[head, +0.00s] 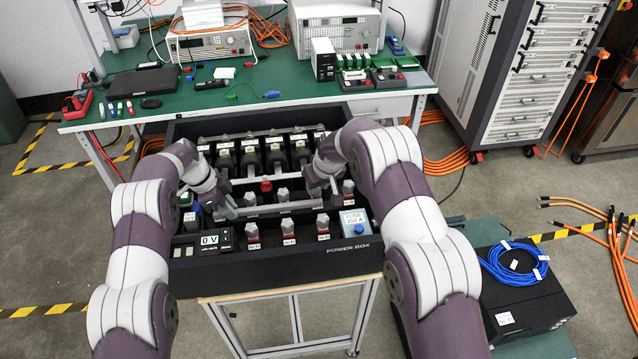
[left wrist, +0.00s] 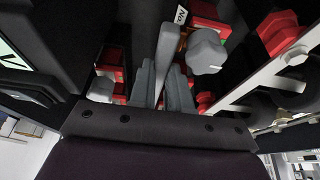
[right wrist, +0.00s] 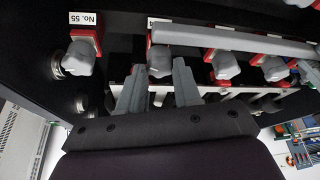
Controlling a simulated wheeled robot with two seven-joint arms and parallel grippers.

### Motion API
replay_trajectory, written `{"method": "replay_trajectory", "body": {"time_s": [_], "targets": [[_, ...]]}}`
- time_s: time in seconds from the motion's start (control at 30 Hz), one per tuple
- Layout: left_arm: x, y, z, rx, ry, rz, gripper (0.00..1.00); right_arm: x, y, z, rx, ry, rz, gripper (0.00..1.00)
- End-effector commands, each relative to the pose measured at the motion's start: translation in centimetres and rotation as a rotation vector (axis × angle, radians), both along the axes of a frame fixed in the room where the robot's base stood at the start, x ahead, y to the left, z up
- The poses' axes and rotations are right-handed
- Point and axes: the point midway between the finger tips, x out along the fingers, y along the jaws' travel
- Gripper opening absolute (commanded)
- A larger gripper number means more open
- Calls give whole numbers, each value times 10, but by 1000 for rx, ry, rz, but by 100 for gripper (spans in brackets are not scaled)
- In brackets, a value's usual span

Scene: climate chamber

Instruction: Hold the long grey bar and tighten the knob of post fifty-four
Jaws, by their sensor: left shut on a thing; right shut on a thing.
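The long grey bar (head: 280,208) lies nearly level across the middle of the black power box (head: 330,262). My left gripper (head: 228,207) is shut on the bar near its left end; in the left wrist view the bar (left wrist: 169,50) runs between the fingers (left wrist: 160,92). My right gripper (head: 322,186) is shut at the bar's other end. In the right wrist view its fingers (right wrist: 158,88) are around a grey knob (right wrist: 161,66) on a red post, its label partly covered by the bar and ending in 4. The knob marked No. 55 (right wrist: 80,60) stands free to its left.
Several red posts with grey knobs (head: 289,232) stand in front of the bar. A voltage display (head: 209,240) reads 0 V. A blue-topped fuse box (head: 355,222) sits at the front right. A green bench (head: 285,92) with instruments stands behind the box.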

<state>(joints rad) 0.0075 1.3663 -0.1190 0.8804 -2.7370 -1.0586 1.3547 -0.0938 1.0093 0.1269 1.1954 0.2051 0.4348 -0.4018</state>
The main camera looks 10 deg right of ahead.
Motion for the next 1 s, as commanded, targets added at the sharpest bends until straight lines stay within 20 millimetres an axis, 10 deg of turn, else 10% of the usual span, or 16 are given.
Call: {"method": "replay_trajectory", "body": {"time_s": [1.0], "targets": [[7,0,7,-1,-25,5,0,1,11,0,-1,2,-953,2]]}}
